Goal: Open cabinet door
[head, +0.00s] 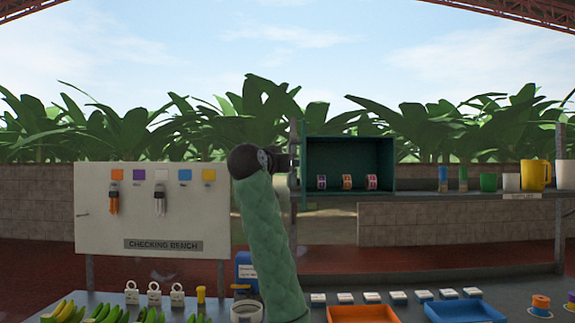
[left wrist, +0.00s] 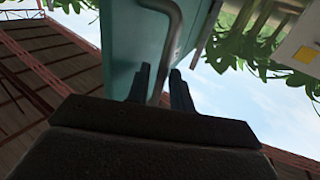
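The teal cabinet (head: 393,165) stands on the shelf with its front open, and its inside shows in the head view. The door is swung out at the cabinet's left side, seen nearly edge-on, partly behind my gripper. In the left wrist view the teal door (left wrist: 118,45) fills the upper middle, with a grey bent bar handle (left wrist: 177,30) on it. My left gripper (head: 287,160) is at the door's left side. Its two fingers (left wrist: 160,78) stand on either side of the handle, close against it, and appear shut on it. My right gripper is out of view.
Cups and a yellow mug (head: 535,175) stand right on the shelf. A white checking board (head: 150,210) stands left. Orange (head: 362,314) and blue trays (head: 466,311) lie on the bench below.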

